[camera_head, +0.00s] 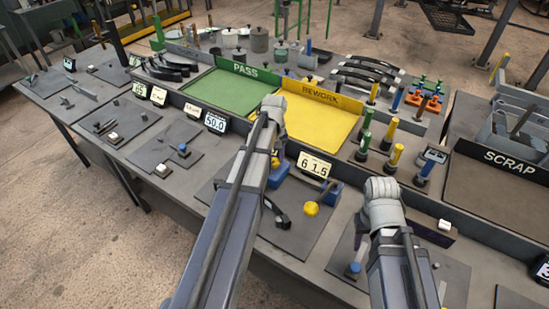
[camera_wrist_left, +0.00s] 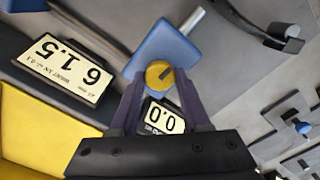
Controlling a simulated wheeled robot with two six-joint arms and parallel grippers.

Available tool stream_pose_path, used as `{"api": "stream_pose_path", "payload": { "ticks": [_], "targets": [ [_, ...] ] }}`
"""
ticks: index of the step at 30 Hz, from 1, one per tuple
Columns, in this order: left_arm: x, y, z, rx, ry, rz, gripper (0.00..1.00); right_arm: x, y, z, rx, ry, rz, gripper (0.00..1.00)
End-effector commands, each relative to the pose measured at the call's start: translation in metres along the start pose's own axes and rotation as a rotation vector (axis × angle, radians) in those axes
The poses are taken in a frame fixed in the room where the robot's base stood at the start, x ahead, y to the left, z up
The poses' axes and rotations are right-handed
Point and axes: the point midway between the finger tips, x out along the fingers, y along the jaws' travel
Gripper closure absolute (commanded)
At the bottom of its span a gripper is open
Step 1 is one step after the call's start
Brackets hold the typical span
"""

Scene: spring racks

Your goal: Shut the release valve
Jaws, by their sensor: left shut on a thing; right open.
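In the left wrist view a round yellow knob (camera_wrist_left: 159,73) with a dark slot sits at the edge of a blue block (camera_wrist_left: 165,48); it looks like the release valve. My left gripper (camera_wrist_left: 162,80) has its purple fingers closed around this knob. In the head view the blue block (camera_head: 279,174) is partly hidden behind my left arm, and the left fingertips (camera_head: 276,153) are mostly covered. A small display reading 0.0 (camera_wrist_left: 163,117) shows between the fingers. My right gripper (camera_head: 361,238) is open and empty above the front right mat; its fingers are partly hidden.
A white card reading 6 1.5 (camera_head: 314,164) stands beside the block. A yellow ball-like knob (camera_head: 311,208) is on the mat in front. A yellow REWORK tray (camera_head: 325,122), green PASS tray (camera_head: 232,96) and dark SCRAP bin (camera_head: 498,200) lie behind. Several coloured gauges stand between REWORK and SCRAP.

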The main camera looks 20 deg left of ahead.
Motion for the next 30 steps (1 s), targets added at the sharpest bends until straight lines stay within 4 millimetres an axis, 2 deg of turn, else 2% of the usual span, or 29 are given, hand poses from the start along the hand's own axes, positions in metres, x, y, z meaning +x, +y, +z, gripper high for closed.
{"api": "stream_pose_path", "payload": {
  "ticks": [6, 7, 14, 23, 30],
  "targets": [
    [0.0, 0.0, 0.0, 0.003, 0.0, 0.0, 1.0, 0.0, 0.0, 0.0, 0.0, 0.0, 0.0, 0.57],
    [0.0, 0.0, 0.0, 0.003, 0.0, 0.0, 0.5, 0.0, 0.0, 0.0, 0.0, 0.0, 0.0, 0.57],
    [0.0, 0.0, 0.0, 0.001, 0.0, 0.0, 0.24, 0.0, 0.0, 0.0, 0.0, 0.0, 0.0, 0.57],
    [-0.001, 0.0, 0.0, 0.0, 0.0, 0.0, 0.24, -0.001, 0.0, 0.0, 0.0, 0.0, 0.0, 0.57],
    [-0.015, 0.0, 0.0, 0.0, 0.0, 0.0, 0.24, -0.015, 0.001, 0.001, 0.0, 0.0, 0.0, 0.57]
  ]
}}
